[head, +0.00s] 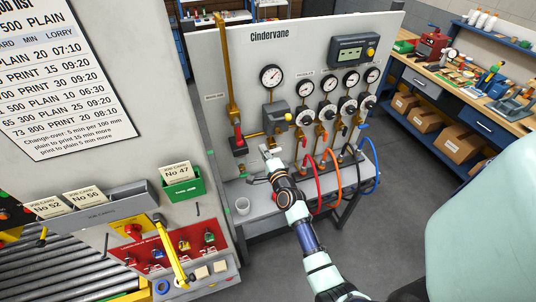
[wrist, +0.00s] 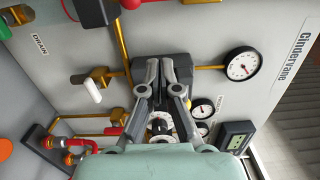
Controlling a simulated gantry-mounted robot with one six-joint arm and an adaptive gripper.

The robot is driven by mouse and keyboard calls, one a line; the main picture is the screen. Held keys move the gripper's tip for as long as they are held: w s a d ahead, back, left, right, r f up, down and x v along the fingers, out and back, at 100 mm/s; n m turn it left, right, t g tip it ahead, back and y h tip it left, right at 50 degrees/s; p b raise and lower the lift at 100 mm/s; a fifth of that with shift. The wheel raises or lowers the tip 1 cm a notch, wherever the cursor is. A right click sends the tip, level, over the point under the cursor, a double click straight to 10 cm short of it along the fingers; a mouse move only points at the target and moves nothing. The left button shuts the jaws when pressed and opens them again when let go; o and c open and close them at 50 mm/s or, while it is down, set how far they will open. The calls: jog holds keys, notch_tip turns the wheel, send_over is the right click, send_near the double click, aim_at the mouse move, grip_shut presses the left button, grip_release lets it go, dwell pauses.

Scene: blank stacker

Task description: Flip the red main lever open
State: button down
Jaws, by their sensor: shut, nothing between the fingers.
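A small red part (head: 238,133), apparently the main lever, sits low on the yellow vertical pipe at the left of the Cindervane panel. Its red edge (wrist: 130,4) shows at the top of the wrist view, mostly cut off. My gripper (head: 270,160) is in front of the panel's lower part, to the right of and below that red part and apart from it. In the wrist view my gripper's fingers (wrist: 166,72) are shut and empty, overlapping the dark grey box (wrist: 185,65) behind them.
The panel (head: 220,60) carries gauges, regulators and a display (head: 353,49). A white-handled valve (wrist: 92,90) is beside my fingers. Red, orange and blue hoses (head: 333,187) hang at right. A grey cabinet (head: 140,130) stands left.

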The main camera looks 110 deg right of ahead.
jog(key=a, duration=0.3)
jog(key=shift+a, duration=0.1)
dwell(0.6)
